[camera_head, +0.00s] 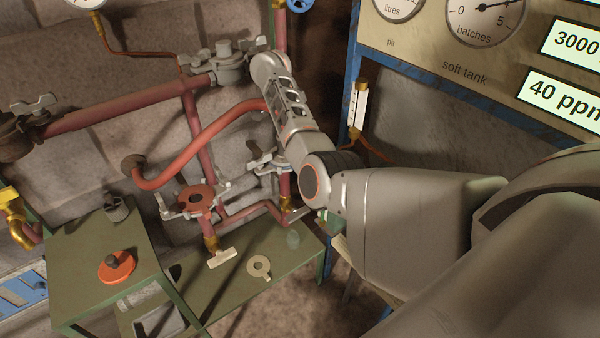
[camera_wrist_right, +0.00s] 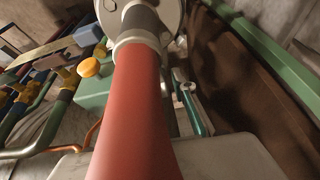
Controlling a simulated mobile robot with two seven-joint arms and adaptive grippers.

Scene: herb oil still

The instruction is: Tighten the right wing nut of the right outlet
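In the head view, a pipe fitting with grey wing nuts (camera_head: 262,164) sits low on the wall at the right, just left of my right wrist. It looks like the right outlet, and my arm hides its right side, so its right wing nut cannot be made out clearly. My right gripper (camera_head: 277,82) points up and away above this fitting, beside the red pipes. Its fingertips are not clear, and nothing shows held in it. In the right wrist view, a thick red pipe (camera_wrist_right: 138,115) with a grey collar fills the middle, very close. My left gripper is not in view.
Another fitting with a red flange (camera_head: 195,200) and grey wing handles stands to the left. A grey clamp (camera_head: 228,63) sits on the upper pipe. A green bench (camera_head: 200,290) below bears a pale ring (camera_head: 259,267). A gauge panel (camera_head: 430,45) is at upper right.

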